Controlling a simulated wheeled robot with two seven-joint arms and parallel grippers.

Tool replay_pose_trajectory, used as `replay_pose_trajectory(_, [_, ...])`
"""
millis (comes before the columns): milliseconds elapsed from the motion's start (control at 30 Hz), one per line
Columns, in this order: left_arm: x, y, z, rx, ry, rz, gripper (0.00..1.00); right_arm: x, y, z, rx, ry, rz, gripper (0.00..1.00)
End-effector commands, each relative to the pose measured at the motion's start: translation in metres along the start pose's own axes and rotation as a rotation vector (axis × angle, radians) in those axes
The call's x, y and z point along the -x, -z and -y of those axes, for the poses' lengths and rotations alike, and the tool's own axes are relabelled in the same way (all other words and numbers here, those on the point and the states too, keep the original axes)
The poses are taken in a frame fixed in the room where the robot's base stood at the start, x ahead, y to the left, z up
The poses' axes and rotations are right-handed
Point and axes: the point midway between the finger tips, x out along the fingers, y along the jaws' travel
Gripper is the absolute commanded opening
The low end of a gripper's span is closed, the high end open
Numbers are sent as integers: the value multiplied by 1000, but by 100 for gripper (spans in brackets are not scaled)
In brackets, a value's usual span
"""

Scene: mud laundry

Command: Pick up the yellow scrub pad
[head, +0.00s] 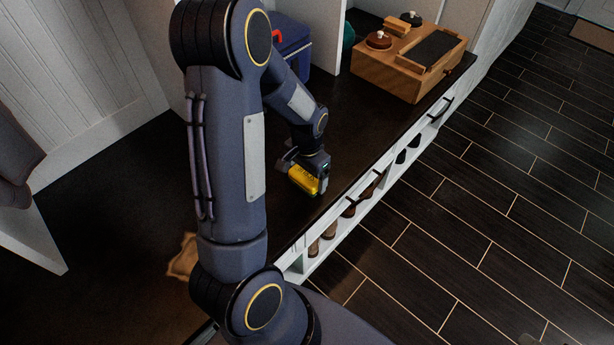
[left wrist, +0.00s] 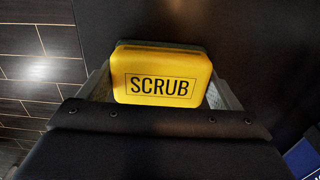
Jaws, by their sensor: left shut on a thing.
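The yellow scrub pad (head: 304,180) is at my left gripper, over the dark bench top (head: 270,225). In the left wrist view the pad (left wrist: 162,75) shows a yellow face with the word SCRUB and a darker edge behind it. My left gripper (head: 308,183) is shut on the pad, with one finger on each side of it, as the left wrist view (left wrist: 163,92) shows. I cannot tell whether the pad touches the bench top or is just above it. My right gripper is not in view.
A wooden box (head: 400,73) with small lidded items stands on the bench at the back right. A blue container (head: 290,45) stands at the back. Shoes sit in the white shelf (head: 330,232) below the bench's front edge. Dark tiled floor (head: 480,210) lies clear to the right.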

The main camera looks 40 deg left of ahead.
Motion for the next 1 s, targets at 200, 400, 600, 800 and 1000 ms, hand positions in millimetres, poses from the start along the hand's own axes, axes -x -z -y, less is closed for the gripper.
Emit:
replay_pose_trajectory(200, [3,0,0,0,0,-1,62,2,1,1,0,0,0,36])
replay_pose_trajectory(400, [24,1,0,0,1,-4,62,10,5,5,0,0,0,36])
replay_pose_trajectory(600, [61,-10,-19,-6,-1,-5,62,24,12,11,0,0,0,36])
replay_pose_trajectory(800, [101,-30,-54,-9,-1,-3,62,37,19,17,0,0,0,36])
replay_pose_trajectory(1000, [118,-53,-92,-7,-1,-1,62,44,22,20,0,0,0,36])
